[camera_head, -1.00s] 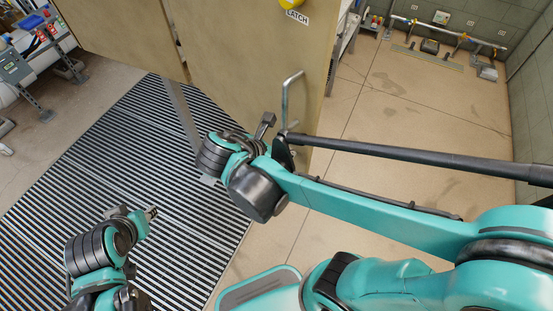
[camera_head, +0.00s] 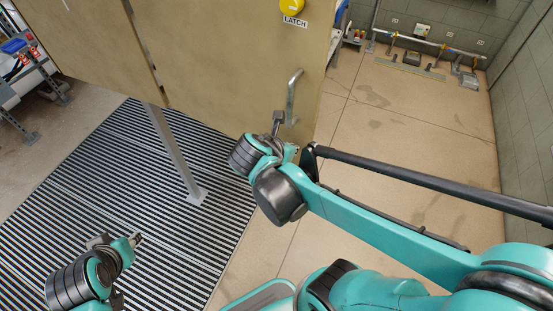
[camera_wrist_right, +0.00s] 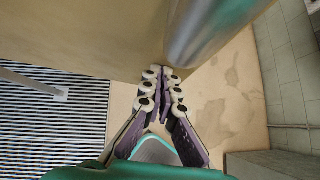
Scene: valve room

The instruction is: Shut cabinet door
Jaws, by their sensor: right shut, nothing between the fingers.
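The cabinet door (camera_head: 235,70) is a tan panel at the top centre of the head view. It carries a yellow round latch (camera_head: 291,6), a LATCH label and a metal bar handle (camera_head: 292,97). My right gripper (camera_head: 277,122) is just left of the handle's lower end. In the right wrist view its fingers (camera_wrist_right: 161,75) are shut together, empty, with the tips at the door's lower edge; whether they touch it I cannot tell. The handle (camera_wrist_right: 208,25) looms above right there, outside the fingers. My left gripper (camera_head: 136,239) is low at the left, away from the door; its jaws are too small to read.
Another tan panel (camera_head: 75,40) adjoins at the left, with a metal post (camera_head: 172,145) below the seam. Striped floor grating (camera_head: 110,170) lies beneath. Open tan floor (camera_head: 400,130) extends right to a tiled wall (camera_head: 530,110). Pipework (camera_head: 435,45) stands along the far wall.

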